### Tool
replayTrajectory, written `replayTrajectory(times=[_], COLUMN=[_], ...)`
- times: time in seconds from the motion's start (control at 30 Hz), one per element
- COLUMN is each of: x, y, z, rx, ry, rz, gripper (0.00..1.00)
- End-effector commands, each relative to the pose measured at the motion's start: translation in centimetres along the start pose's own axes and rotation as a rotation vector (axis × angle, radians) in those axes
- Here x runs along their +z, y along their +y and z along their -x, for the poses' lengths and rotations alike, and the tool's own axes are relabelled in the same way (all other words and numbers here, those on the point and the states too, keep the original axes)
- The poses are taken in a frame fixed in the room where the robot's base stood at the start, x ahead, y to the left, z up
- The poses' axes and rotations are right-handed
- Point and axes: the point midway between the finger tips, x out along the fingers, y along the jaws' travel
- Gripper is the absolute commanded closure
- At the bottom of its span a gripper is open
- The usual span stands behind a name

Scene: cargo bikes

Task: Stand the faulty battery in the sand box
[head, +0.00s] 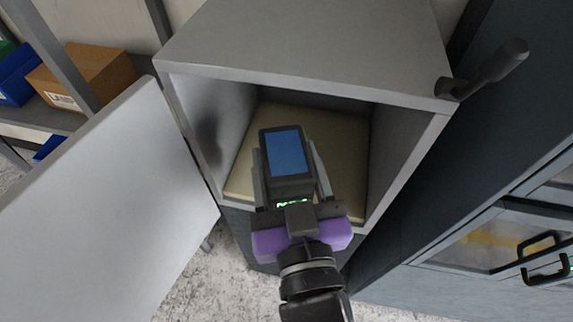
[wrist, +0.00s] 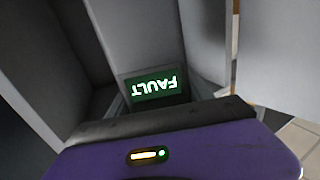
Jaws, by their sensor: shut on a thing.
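The faulty battery (head: 286,158) is a dark block with a blue top face, held between the fingers of my gripper (head: 287,172). In the wrist view the battery (wrist: 157,86) shows a green display reading FAULT, upside down. The sand box (head: 350,150) is a grey open-fronted cabinet with a tan sandy floor. My gripper is shut on the battery at the box's front opening, with the battery over the sand. I cannot tell whether the battery's underside touches the sand. Its lower part is hidden.
The box's door (head: 105,215) stands wide open to the left. A dark lever handle (head: 485,72) sticks out at the upper right. A dark cabinet (head: 470,190) with black handles stands at the right. Shelving with a cardboard box (head: 85,72) is at the far left.

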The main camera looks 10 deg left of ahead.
Motion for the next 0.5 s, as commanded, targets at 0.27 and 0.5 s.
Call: replayTrajectory(times=[0.27,0.5], x=[-0.8,-0.8], y=[2.2,4.0], z=[-5.2,-9.6], rx=[0.003,0.002], ry=[0.012,0.013], rz=[-0.001,0.000], gripper=[1.00,1.00])
